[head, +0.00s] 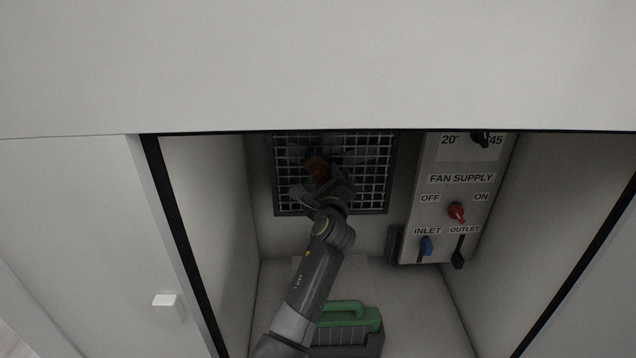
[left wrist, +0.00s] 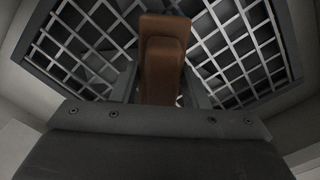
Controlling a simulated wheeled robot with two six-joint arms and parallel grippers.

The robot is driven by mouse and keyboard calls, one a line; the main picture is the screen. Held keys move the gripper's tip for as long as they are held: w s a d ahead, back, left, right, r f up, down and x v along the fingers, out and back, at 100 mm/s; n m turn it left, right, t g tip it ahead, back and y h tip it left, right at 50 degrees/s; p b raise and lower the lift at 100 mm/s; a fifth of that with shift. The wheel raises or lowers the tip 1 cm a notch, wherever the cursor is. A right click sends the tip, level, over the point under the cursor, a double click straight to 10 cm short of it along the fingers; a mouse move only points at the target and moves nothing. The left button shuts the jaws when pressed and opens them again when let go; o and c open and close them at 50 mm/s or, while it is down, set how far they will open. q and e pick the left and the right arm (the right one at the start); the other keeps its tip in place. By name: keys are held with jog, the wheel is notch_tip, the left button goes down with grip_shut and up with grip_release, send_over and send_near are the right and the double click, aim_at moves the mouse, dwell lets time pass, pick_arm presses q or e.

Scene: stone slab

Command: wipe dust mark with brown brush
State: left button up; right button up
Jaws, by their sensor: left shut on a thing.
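The brown brush (head: 317,167) is in my left gripper (head: 325,180), in front of the grille (head: 383,210) at the back of the cabinet. In the left wrist view the brush (left wrist: 162,65) stands up between the fingers, with the grille (left wrist: 245,45) behind it. The gripper is shut on the brush. I cannot tell whether the brush touches the grille. No dust mark can be made out clearly; the gripper and brush cover part of the grille. My right gripper is not in view.
A green-handled box (head: 350,322) sits on the compartment floor, partly behind my left arm. A control panel (head: 460,178) with a red knob (head: 457,211), a blue lever (head: 427,245) and a black lever (head: 459,259) is to the right. Side walls and an upper panel (head: 320,65) bound the opening.

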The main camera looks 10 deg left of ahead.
pick_arm(q)
jog(key=shift+w+d+b, duration=0.25)
jog(key=shift+d+b, duration=0.05)
jog(key=shift+d, duration=0.7)
jog(key=shift+w+d+f+b, duration=0.1)
jog(key=shift+w+d+b, duration=0.05)
jog(key=shift+d+b, duration=0.25)
jog(key=shift+w+d+f+b, duration=0.1)
jog(key=shift+d+b, duration=0.15)
jog(key=shift+d, duration=0.25)
jog(key=d+b, duration=0.1)
jog(key=w+d+b, duration=0.1)
jog(key=d, duration=0.1)
jog(key=d+b, duration=0.1)
jog(key=d, duration=0.1)
jog(key=shift+w+d+r, duration=0.15)
jog(key=shift+w+r, duration=0.05)
jog(key=shift+w, duration=0.1)
